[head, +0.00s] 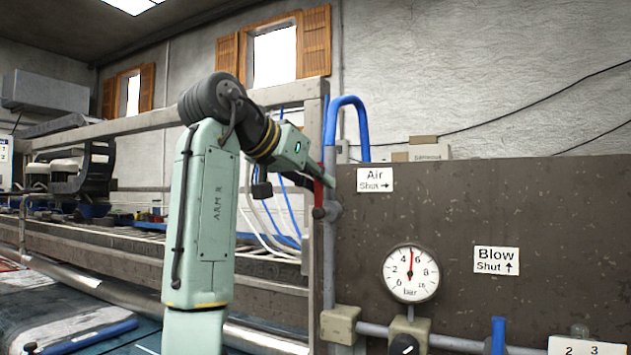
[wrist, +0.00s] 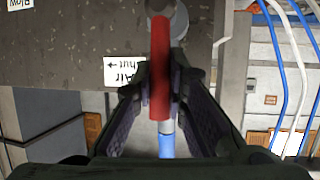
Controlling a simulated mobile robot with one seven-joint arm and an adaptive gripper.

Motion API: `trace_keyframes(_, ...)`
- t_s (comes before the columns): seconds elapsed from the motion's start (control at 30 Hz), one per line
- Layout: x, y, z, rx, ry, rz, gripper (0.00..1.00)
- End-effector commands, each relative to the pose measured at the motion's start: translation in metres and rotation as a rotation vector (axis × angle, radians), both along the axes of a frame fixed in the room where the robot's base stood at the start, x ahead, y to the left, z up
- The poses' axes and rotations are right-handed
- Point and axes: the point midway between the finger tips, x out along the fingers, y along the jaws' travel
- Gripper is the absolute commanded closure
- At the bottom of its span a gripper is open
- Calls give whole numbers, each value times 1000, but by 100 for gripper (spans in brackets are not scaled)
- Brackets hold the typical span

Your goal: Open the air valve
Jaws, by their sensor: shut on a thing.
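The air valve has a red lever handle (wrist: 160,40), which runs up the middle of the wrist view from between my fingers to a grey valve body (wrist: 163,8). My gripper (wrist: 162,78) is shut on this handle, one finger on each side. In the head view my gripper (head: 321,172) is at the left edge of the dark panel, and the red handle (head: 319,194) shows just below it, roughly upright beside the pipe. The "Air Shut →" label (head: 375,180) is to its right; it appears upside down in the wrist view (wrist: 122,72).
A blue hose (head: 346,101) loops above the valve. A pressure gauge (head: 410,273) and a "Blow Shut ↑" label (head: 496,260) are on the panel (head: 560,210). A blue lever (head: 498,335) is lower right. A metal frame and hanging hoses (head: 285,215) are close on the left.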

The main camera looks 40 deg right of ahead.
Motion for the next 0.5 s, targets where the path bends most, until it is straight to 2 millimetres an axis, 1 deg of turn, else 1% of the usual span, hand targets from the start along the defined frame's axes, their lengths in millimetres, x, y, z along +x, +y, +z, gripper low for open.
trace_keyframes(0.37, 0, 0, -1, -2, 11, 0, 100)
trace_keyframes(0.4, 0, 0, -1, -2, 10, 0, 85)
trace_keyframes(0.5, 0, 0, -1, -3, 9, -1, 78)
